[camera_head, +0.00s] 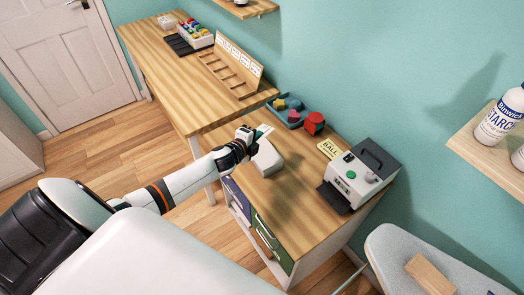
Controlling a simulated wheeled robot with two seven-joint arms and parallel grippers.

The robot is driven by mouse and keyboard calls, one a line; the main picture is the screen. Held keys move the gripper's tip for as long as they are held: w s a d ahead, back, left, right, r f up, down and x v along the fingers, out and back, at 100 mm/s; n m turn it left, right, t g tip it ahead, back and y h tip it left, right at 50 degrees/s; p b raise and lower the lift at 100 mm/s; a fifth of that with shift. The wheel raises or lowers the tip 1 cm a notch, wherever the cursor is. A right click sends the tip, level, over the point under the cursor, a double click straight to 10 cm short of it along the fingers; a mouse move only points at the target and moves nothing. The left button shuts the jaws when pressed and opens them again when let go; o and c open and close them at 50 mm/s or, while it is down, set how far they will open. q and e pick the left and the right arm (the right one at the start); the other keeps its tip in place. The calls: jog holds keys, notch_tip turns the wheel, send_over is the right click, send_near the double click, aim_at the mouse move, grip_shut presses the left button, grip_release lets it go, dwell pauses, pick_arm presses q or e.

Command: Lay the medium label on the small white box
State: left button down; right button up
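The small white box (267,160) lies on the wooden cabinet top, just below and right of my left gripper. My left gripper (254,135) is over the box's far left end. It appears shut on a small pale label with a teal edge (264,131), which sticks out past the fingertips. The label's size and print are too small to read. Whether the label touches the box I cannot tell. My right gripper is not in view.
A blue tray (285,113) and a red object (314,123) are at the back. A wooden rack (225,72) stands on the farther table.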

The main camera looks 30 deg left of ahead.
aim_at(257, 159)
pick_arm(q)
notch_tip(257, 159, down, 10)
jog(key=b, duration=0.9)
jog(key=shift+r, duration=0.1)
jog(key=c, duration=2.1)
grip_release()
jog(key=shift+o, duration=0.9)
jog(key=shift+r, duration=0.1)
jog(key=shift+s+d+r+p, duration=0.1)
jog(key=shift+s+r+p, duration=0.05)
jog(key=shift+s+p, duration=0.25)
jog(key=p+v, duration=0.3)
jog(key=v, duration=0.4)
jog(key=shift+p, duration=0.35)
jog(key=shift+s, duration=0.1)
